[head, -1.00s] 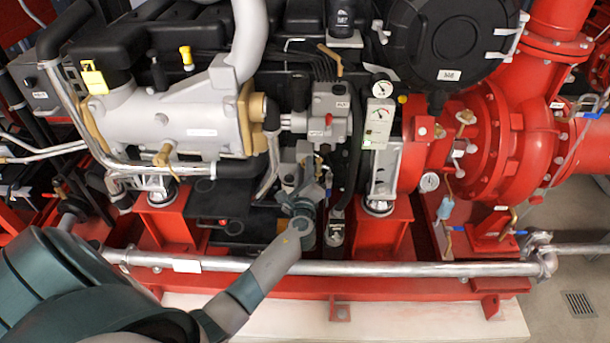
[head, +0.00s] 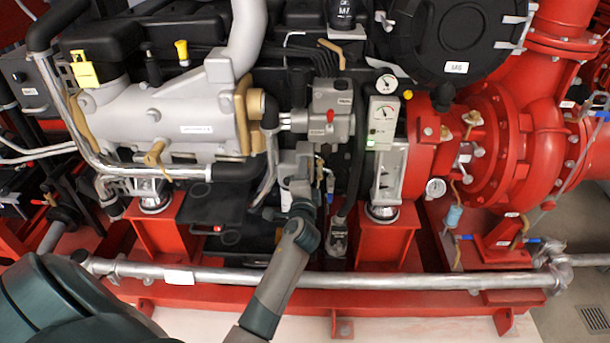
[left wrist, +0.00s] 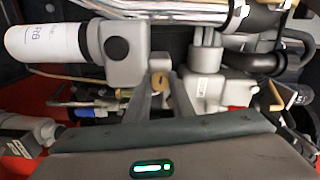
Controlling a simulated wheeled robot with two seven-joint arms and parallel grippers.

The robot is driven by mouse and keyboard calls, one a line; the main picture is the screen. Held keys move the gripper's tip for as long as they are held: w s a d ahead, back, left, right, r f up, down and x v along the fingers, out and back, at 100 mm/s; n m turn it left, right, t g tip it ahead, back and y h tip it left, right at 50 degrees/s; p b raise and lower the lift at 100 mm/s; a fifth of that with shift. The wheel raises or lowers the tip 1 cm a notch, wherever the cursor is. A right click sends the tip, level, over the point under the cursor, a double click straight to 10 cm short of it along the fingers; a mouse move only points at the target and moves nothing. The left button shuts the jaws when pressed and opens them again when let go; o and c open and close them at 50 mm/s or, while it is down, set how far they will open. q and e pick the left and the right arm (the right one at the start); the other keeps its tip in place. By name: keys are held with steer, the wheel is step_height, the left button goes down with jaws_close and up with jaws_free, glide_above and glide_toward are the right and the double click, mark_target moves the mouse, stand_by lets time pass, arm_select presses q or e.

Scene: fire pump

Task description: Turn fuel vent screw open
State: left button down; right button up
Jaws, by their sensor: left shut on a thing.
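The fuel vent screw (left wrist: 159,80) looks like a small brass-coloured piece on a grey fitting in the left wrist view. My left gripper (left wrist: 161,88) has one finger on each side of it and is shut on it. In the head view my left gripper (head: 308,160) reaches in among the engine parts below the grey block (head: 331,112) with the red knob. The screw is hidden there behind my wrist and fingers. My right gripper is in neither view.
A white filter canister (left wrist: 50,50) is at the upper left of the left wrist view. A silver rail (head: 350,281) runs across the front, below my left arm. Red pedestals (head: 384,240) and hoses stand close on both sides. The floor (head: 580,270) at right is clear.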

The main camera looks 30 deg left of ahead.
arm_select(q)
steer(key=shift+f+n+b, duration=0.15)
steer(key=shift+n+b, duration=0.95)
steer(key=shift+n, duration=2.4)
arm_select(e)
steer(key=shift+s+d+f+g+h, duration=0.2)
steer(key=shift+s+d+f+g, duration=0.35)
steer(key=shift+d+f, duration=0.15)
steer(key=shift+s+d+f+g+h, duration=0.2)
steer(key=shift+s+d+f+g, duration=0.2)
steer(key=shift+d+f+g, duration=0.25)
arm_select(q)
steer(key=c, duration=1.5)
jaws_free()
steer(key=shift+c, duration=0.2)
steer(key=shift+s, duration=0.15)
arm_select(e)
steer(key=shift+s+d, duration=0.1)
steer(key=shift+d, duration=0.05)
